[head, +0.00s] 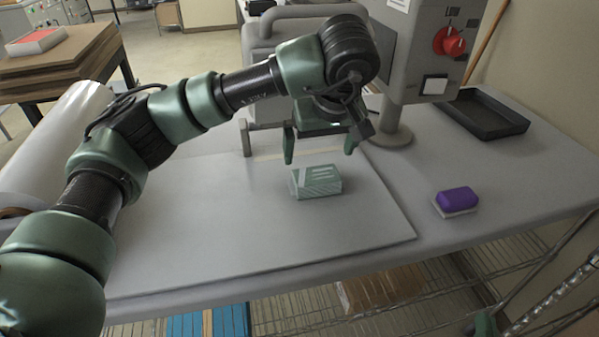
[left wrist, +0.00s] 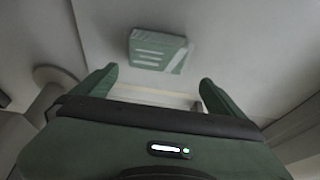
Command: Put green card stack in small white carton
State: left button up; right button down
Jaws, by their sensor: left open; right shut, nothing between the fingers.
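The green card stack (head: 316,182) is a pale green block with light stripes, lying on the grey board on the table. It also shows in the left wrist view (left wrist: 158,50). My left gripper (head: 320,155) is open and empty just above and behind the stack, its fingers apart and not touching it. In the left wrist view the stack lies beyond the gap between the fingertips (left wrist: 158,82). A small green piece at the bottom right edge looks like part of my right gripper (head: 485,325); most of it is cut off. I cannot make out a small white carton for certain.
A purple eraser-like block (head: 457,199) and a black tray (head: 482,114) are on the right of the table. A grey machine with a red knob (head: 449,42) stands behind. A white box with a red top (head: 36,42) sits on brown boards at far left.

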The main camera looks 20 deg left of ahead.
pick_arm(q)
jog(key=p, duration=0.2)
send_over(317, 175)
jog(key=s, duration=0.1)
jog(key=f, duration=0.4)
jog(key=shift+s+d+f, duration=0.2)
jog(key=shift+d+f, duration=0.05)
jog(key=shift+d, duration=0.15)
jog(key=shift+a+f, duration=0.2)
jog(key=p+x, duration=0.2)
jog(key=x, duration=0.1)
jog(key=p+x, duration=0.1)
jog(key=shift+d+f, duration=0.25)
jog(key=shift+w+a+f, duration=0.1)
jog(key=shift+a+f, duration=0.05)
jog(key=shift+f, duration=0.2)
jog(key=c, duration=1.4)
jog(key=shift+w+r+b, duration=0.1)
jog(key=shift+r+b, duration=0.25)
jog(key=shift+r, duration=0.2)
notch_tip(317, 175, up, 18)
jog(key=b, duration=0.5)
jog(key=s+a+f+m+t+h, duration=0.1)
jog(key=s+f+m+h, duration=0.1)
jog(key=s+f+m, duration=0.4)
notch_tip(317, 175, down, 3)
jog(key=shift+s+a+f+m+b, duration=0.1)
jog(key=shift+s+a+m+b, duration=0.3)
jog(key=shift+s, duration=0.5)
